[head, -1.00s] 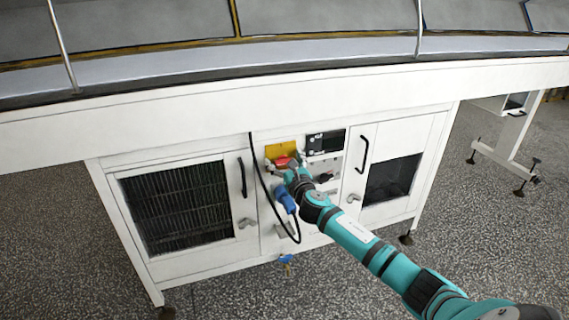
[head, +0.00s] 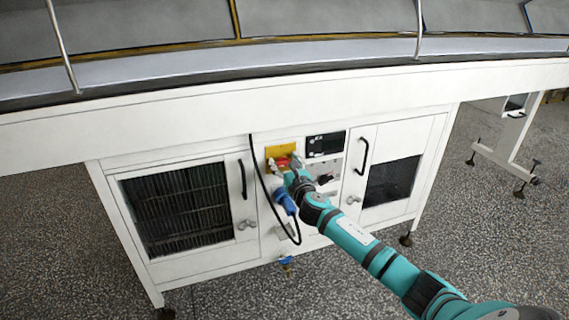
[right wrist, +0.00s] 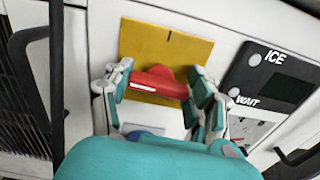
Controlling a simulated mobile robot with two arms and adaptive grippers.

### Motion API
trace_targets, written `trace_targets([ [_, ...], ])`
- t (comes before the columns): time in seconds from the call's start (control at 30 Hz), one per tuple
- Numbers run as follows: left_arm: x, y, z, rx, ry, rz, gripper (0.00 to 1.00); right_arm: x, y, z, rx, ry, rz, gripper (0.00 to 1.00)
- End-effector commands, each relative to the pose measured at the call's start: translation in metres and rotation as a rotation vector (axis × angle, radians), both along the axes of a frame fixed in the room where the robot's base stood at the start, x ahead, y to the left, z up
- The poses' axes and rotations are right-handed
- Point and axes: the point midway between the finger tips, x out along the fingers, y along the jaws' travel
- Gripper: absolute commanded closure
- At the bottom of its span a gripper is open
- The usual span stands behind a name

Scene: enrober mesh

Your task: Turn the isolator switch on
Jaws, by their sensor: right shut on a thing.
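The isolator switch is a red handle (right wrist: 160,82) on a square yellow plate (right wrist: 190,48). In the head view its red handle (head: 283,162) shows small on the yellow plate (head: 281,150), on the white cabinet front. In the right wrist view the handle lies nearly crosswise, and a short black mark sits at the plate's top edge. My right gripper (right wrist: 161,92) has one finger at each end of the handle and is shut on it. In the head view my right gripper (head: 284,165) partly covers the switch. My left gripper is not in view.
A black display panel (right wrist: 270,75) with the words ICE and WAIT is right of the switch. A blue plug (head: 285,201) with a black cable hangs below. Doors with black handles (head: 242,178) flank the panel. A conveyor (head: 330,45) runs above.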

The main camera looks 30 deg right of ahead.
Motion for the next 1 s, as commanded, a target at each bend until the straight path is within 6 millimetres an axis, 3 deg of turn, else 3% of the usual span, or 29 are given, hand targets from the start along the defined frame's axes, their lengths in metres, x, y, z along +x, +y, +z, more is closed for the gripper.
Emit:
trace_targets([
  [1.0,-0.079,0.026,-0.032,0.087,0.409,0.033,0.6,-0.001,-0.002,-0.002,0.866,-0.206,-0.001,0.76],
])
